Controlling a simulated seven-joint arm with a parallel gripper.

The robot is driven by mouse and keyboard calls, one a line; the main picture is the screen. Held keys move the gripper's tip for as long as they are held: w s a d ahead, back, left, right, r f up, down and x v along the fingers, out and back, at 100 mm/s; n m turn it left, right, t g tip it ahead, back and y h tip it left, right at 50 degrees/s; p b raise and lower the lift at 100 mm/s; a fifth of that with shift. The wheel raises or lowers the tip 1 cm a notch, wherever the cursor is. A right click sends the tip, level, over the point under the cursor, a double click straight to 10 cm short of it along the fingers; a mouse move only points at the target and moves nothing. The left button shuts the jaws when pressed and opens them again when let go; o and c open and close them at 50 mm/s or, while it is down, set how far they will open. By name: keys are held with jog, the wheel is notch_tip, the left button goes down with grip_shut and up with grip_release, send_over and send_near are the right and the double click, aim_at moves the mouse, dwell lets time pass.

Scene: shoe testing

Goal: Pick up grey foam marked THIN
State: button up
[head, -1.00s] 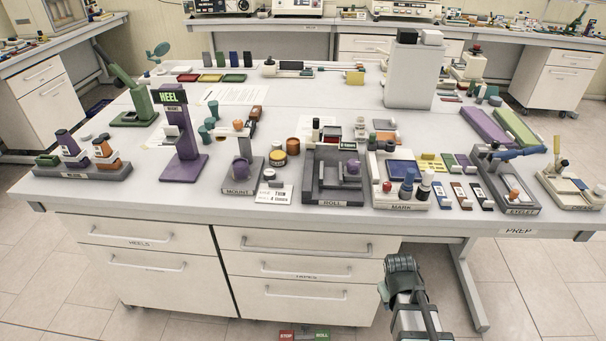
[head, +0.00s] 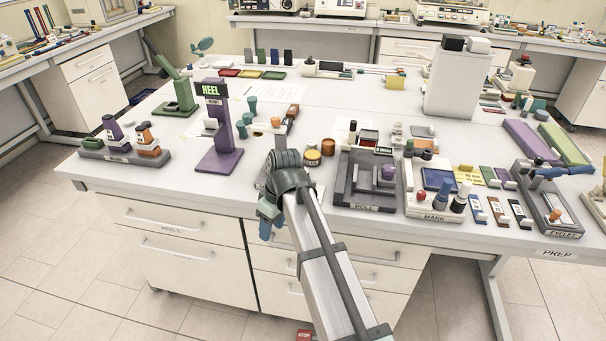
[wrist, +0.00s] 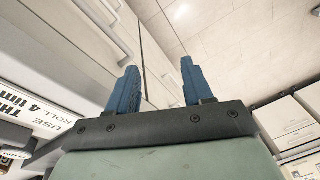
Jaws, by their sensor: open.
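My gripper (head: 268,224) hangs at the table's front edge, in front of the mount station, which my arm mostly hides. In the wrist view, the two blue fingers of my gripper (wrist: 158,78) are apart with nothing between them. A white card (wrist: 35,108) there shows part of the words USE, THIN and ROLL 4 times.
The purple HEEL stand (head: 219,135) is left of my arm. The grey ROLL station (head: 366,180) and MARK station (head: 433,190) are to its right. Yellow and orange pots (head: 312,157) stand behind my wrist. White drawers (head: 180,235) lie below the table edge.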

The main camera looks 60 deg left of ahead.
jog(key=w+a+r+t+h, duration=0.1)
jog(key=w+a+r, duration=0.5)
jog(key=w+r, duration=0.3)
jog(key=w+a+r+t, duration=0.1)
jog(key=w+a+r, duration=0.5)
jog(key=w+r, duration=0.25)
notch_tip(320, 180, down, 8)
jog(key=shift+w+r, duration=0.1)
jog(key=shift+a+f, duration=0.1)
jog(key=shift+f, duration=3)
jog(key=c, duration=0.8)
